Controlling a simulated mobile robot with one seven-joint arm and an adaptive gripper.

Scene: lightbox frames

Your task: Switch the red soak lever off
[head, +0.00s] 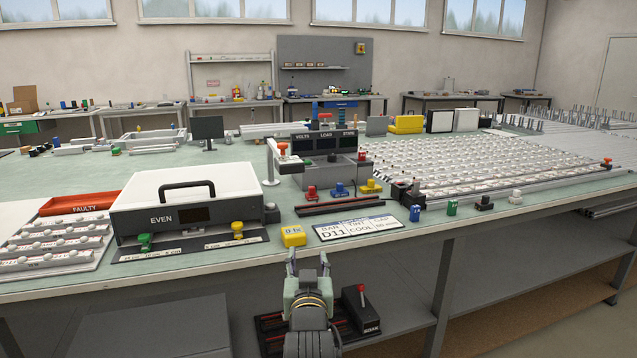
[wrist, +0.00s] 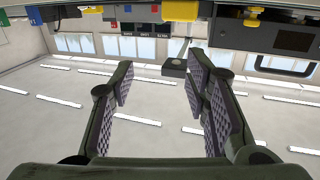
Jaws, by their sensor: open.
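A red-knobbed lever (head: 361,289) stands on a dark box (head: 362,314) below the bench's front edge, just right of my gripper. The box's label is too small to read, so I cannot tell whether it is the soak lever. A smaller red lever (head: 311,192) sits on the bench in front of the grey meter unit, left of a blue and a yellow one. My gripper (head: 308,262) points up at the bench's front edge, apart from both levers. In the wrist view my gripper (wrist: 162,88) is open, with nothing between its fingers.
On the bench stand a white box marked EVEN (head: 187,207), a yellow block (head: 293,236) and a D11 card (head: 356,228). An orange FAULTY tray (head: 80,203) lies left. Rows of small parts (head: 480,160) fill the right. The wrist view appears upside down, with the bench along its top.

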